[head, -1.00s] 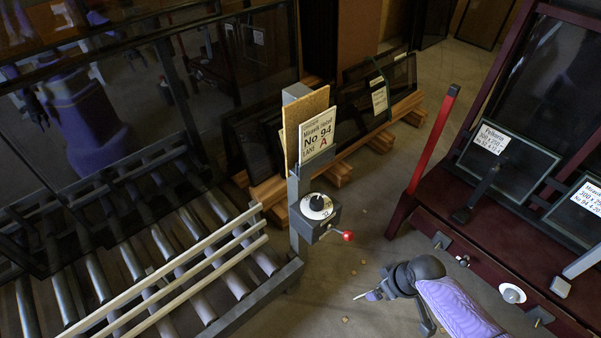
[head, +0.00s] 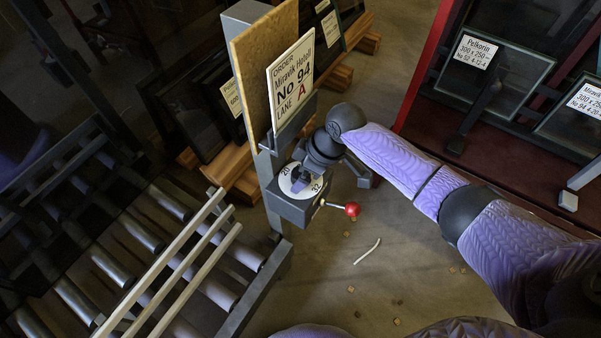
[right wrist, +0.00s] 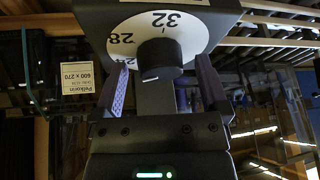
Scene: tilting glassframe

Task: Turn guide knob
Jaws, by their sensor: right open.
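The guide knob is a black cylinder (right wrist: 158,58) on a white numbered dial (right wrist: 195,32), with 28 and 32 readable in the right wrist view. The dial (head: 316,187) tops a dark grey box (head: 290,212) on a post in the head view, where my gripper hides the knob. My right gripper (head: 301,182) is over the dial. In the right wrist view its open fingers (right wrist: 160,78) stand on either side of the knob, with gaps visible between fingers and knob. My left gripper is not in view.
A lever with a red ball (head: 352,209) sticks out of the box. An order card (head: 292,85) on a board stands just behind the dial. A roller conveyor with pale rails (head: 180,262) lies left. A dark red rack (head: 480,135) with labelled glass panes stands right.

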